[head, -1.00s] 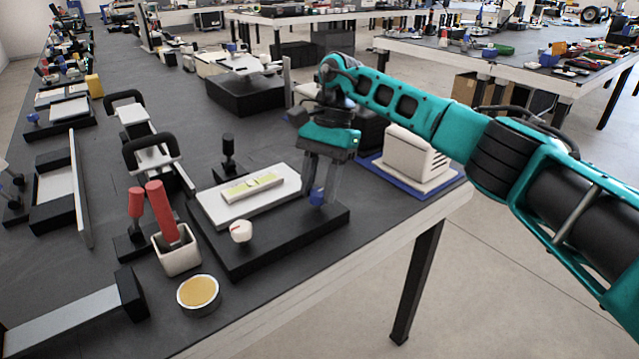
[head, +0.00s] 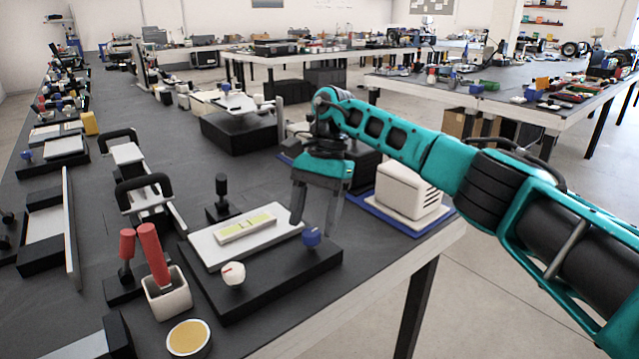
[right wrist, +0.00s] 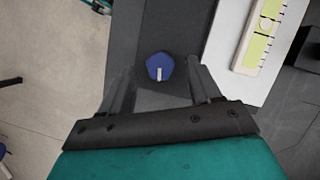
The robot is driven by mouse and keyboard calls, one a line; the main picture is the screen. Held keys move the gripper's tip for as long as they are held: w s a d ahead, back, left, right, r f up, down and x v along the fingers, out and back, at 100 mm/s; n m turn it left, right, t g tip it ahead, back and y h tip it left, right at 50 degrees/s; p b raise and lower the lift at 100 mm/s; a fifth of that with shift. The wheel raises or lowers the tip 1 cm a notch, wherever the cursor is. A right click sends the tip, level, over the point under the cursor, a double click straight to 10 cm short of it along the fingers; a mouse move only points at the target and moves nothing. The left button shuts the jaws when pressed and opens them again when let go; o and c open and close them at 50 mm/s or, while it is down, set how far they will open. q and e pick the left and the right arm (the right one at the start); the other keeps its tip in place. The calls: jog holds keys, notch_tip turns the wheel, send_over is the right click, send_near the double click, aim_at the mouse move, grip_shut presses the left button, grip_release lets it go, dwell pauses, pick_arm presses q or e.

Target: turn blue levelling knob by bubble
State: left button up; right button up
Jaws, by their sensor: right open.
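The blue levelling knob (head: 312,237) stands on the right end of a black base plate (head: 270,281). The right wrist view shows the knob (right wrist: 159,66) with a white pointer mark, lying between the lines of my fingers. A white plate on the base carries the yellow-green bubble level (head: 246,227); part of the vial (right wrist: 265,27) shows in the wrist view. My left gripper is out of view.
A white slatted box (head: 405,190) on a blue mat stands right of the gripper. A black-knobbed post (head: 222,196) stands behind the plate. A cup with a red handle (head: 168,292) and a round yellow-topped tin (head: 188,338) are at the left. The table's front edge is close.

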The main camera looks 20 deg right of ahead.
jog(key=p+v, duration=0.3)
jog(key=v, duration=0.7)
jog(key=shift+d+r, duration=0.1)
jog(key=shift+r, duration=0.05)
